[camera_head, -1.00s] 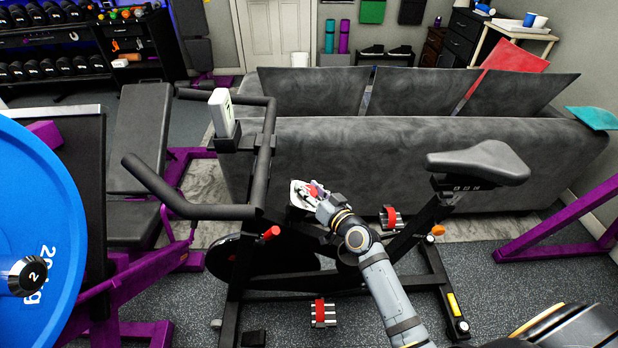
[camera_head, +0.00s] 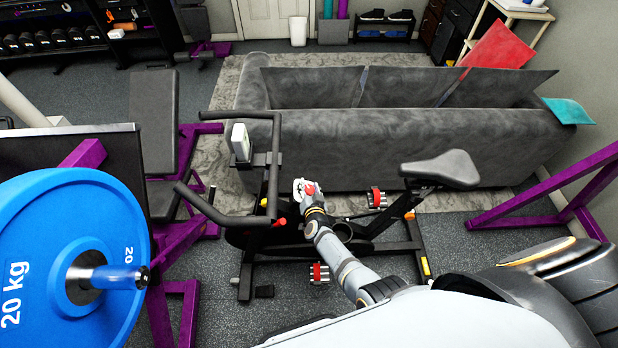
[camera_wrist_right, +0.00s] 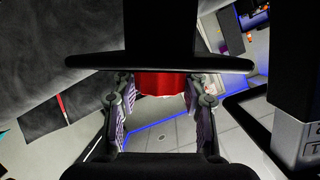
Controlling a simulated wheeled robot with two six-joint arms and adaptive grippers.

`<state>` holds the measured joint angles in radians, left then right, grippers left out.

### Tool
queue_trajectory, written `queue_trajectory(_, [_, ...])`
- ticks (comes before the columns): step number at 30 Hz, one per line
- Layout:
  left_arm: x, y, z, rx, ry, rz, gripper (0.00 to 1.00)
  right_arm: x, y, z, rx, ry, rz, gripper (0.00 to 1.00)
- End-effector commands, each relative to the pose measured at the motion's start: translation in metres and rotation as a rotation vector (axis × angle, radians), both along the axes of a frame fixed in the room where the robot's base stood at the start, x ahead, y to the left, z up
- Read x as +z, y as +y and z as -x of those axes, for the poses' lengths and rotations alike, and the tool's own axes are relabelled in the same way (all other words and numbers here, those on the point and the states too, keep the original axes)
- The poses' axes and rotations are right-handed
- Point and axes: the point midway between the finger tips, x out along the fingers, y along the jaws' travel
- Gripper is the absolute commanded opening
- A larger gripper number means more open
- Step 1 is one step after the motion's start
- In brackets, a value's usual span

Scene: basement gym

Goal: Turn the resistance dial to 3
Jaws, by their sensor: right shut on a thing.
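The exercise bike stands in front of the sofa, with its saddle (camera_head: 440,169) at right and its handlebar (camera_head: 215,208) at left. My right gripper (camera_head: 304,188) is over the middle of the bike frame. In the head view a red part, likely the resistance dial (camera_head: 310,190), shows at its fingers. In the wrist view the right gripper (camera_wrist_right: 160,105) has its fingers on both sides of the red dial (camera_wrist_right: 160,82), below a black bar. The dial's numbers and setting are not visible. My left gripper is not in view.
A grey display (camera_head: 240,142) sits on the handlebar. A separate red lever (camera_head: 280,222) is on the frame. The grey sofa (camera_head: 390,150) is close behind the bike. A blue weight plate (camera_head: 40,250) and purple rack stand at left. Some dark floor is free in front.

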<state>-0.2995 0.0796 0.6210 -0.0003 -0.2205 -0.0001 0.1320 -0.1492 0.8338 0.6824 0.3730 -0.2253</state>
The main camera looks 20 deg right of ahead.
Motion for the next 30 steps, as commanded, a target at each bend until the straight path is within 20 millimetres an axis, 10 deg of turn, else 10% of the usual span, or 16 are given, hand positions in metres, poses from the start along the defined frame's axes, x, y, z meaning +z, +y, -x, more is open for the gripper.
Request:
queue_trajectory(23, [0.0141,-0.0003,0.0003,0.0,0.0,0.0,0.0,0.0004,-0.0002,0.0006,-0.058,0.03,-0.003,0.11])
queue_trajectory(24, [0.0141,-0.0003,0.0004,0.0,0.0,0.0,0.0,0.0003,-0.0002,0.0007,-0.058,0.03,-0.003,0.48])
queue_trajectory(30, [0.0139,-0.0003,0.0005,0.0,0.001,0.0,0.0,-0.0002,-0.0003,0.0011,-0.058,0.031,-0.004,0.66])
